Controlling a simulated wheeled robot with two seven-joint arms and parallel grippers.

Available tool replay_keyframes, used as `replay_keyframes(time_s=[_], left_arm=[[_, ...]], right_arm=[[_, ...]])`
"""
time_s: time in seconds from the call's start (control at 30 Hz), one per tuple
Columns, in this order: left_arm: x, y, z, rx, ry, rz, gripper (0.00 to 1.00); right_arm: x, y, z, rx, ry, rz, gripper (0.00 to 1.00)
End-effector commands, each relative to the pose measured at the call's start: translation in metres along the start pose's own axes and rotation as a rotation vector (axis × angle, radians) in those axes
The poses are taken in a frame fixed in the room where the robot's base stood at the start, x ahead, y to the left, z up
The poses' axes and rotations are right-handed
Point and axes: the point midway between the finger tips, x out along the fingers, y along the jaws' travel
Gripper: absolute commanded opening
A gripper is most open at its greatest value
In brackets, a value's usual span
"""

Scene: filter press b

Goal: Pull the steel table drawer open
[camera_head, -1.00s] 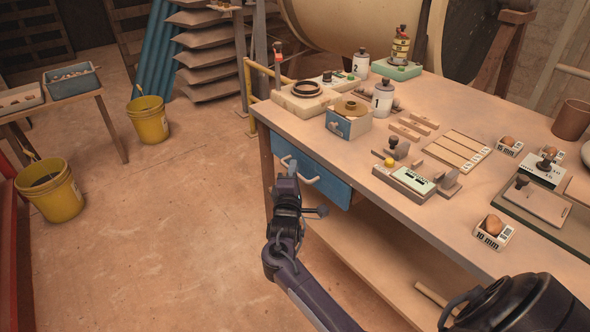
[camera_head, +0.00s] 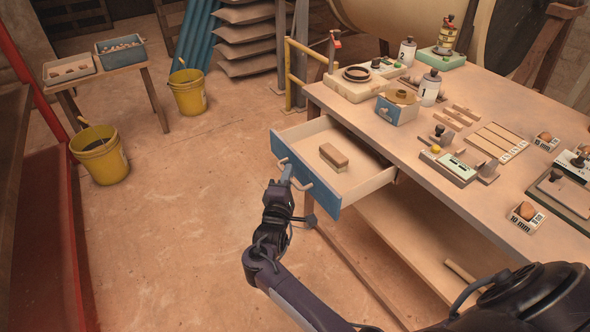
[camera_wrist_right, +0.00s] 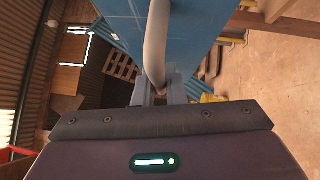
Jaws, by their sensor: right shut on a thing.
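The table drawer (camera_head: 318,190) has a blue front and pale inner walls, and it stands well out from the table (camera_head: 440,160). A brown block, like a brush (camera_head: 334,156), lies inside it. My right gripper (camera_head: 285,176) is at the drawer front, shut on the pale handle. The right wrist view shows the handle (camera_wrist_right: 156,45) running between the fingers (camera_wrist_right: 158,92), with the blue drawer front (camera_wrist_right: 205,30) behind it. My left gripper is not in view.
Bottles, wooden strips, small boxes and a small blue-fronted box (camera_head: 397,107) stand on the tabletop. A lower shelf (camera_head: 420,235) runs below. Yellow buckets (camera_head: 188,92) and a side table (camera_head: 98,77) are at left. The floor left of the drawer is clear.

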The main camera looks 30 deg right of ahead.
Motion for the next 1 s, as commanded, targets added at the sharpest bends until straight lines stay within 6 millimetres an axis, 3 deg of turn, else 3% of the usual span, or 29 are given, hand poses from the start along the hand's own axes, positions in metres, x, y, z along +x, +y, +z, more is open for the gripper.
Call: replay_keyframes(time_s=[0.5, 0.53, 0.67, 1.0], left_arm=[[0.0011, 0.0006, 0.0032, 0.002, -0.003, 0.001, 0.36], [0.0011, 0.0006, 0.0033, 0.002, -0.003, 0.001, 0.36], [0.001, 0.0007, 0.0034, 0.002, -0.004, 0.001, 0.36], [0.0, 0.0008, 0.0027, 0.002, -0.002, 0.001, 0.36]], right_arm=[[-0.0034, -0.0001, -0.0028, -0.002, -0.001, -0.001, 0.0], [-0.0033, -0.0001, -0.0028, -0.002, -0.001, -0.001, 0.15], [-0.0032, 0.0001, -0.0028, -0.002, -0.001, -0.001, 0.32], [-0.0027, 0.0005, -0.0021, -0.002, 0.0, 0.0, 0.32]])
